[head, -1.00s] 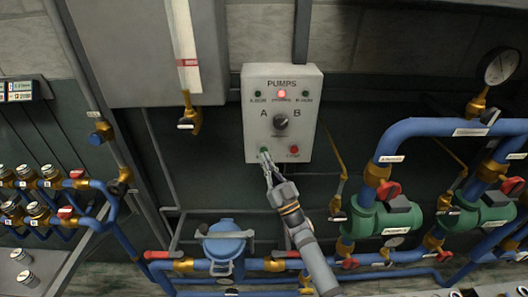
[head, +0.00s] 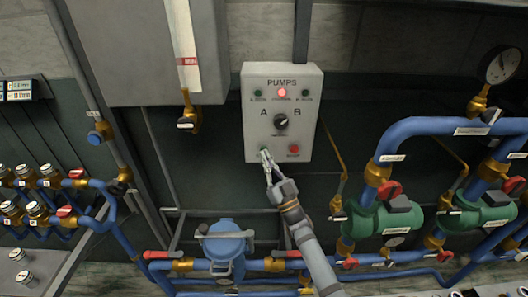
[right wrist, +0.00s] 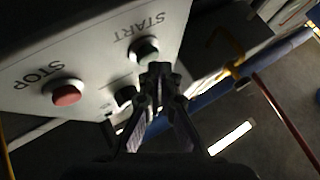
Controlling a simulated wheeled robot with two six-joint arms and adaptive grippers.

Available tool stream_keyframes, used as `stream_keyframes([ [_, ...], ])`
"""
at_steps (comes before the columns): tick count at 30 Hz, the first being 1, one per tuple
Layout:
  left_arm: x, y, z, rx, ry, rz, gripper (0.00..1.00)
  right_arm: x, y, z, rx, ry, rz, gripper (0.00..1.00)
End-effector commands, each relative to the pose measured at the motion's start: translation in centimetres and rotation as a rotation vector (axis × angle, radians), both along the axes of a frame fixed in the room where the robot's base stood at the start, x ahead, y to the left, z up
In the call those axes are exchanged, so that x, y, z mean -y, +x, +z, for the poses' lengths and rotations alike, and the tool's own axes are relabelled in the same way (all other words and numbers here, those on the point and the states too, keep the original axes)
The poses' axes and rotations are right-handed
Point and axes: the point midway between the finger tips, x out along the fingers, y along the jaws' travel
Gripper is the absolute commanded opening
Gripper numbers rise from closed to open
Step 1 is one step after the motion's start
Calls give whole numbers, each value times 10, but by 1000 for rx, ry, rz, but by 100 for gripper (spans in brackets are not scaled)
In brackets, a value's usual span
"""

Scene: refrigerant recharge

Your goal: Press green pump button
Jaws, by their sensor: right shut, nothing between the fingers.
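The grey PUMPS box (head: 308,119) hangs on the wall in the head view. Its green START button, dark in the right wrist view (right wrist: 146,48), sits at the lower left of the box front. The red STOP button (head: 294,149) is at its lower right and also shows in the right wrist view (right wrist: 67,92). My right gripper (head: 267,160) is shut and empty, with its tips at the START button. In the right wrist view its fingertips (right wrist: 158,70) lie just beside the button and overlap its edge; I cannot tell whether they touch. My left gripper is out of view.
A selector knob (head: 281,121) sits mid-panel below a lit red lamp (head: 282,92). Green pumps (head: 386,224) and blue pipes stand at right. A blue canister (head: 225,246) is below left. A thin brass pipe (head: 333,146) runs right of the box.

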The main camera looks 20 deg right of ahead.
Motion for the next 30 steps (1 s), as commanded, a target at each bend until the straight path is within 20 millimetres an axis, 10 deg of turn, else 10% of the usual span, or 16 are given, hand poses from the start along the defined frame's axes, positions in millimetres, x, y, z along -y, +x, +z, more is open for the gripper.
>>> stream_keyframes([
  [30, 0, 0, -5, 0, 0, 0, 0, 3, 9, 0, 0, 0, 0, 0],
])
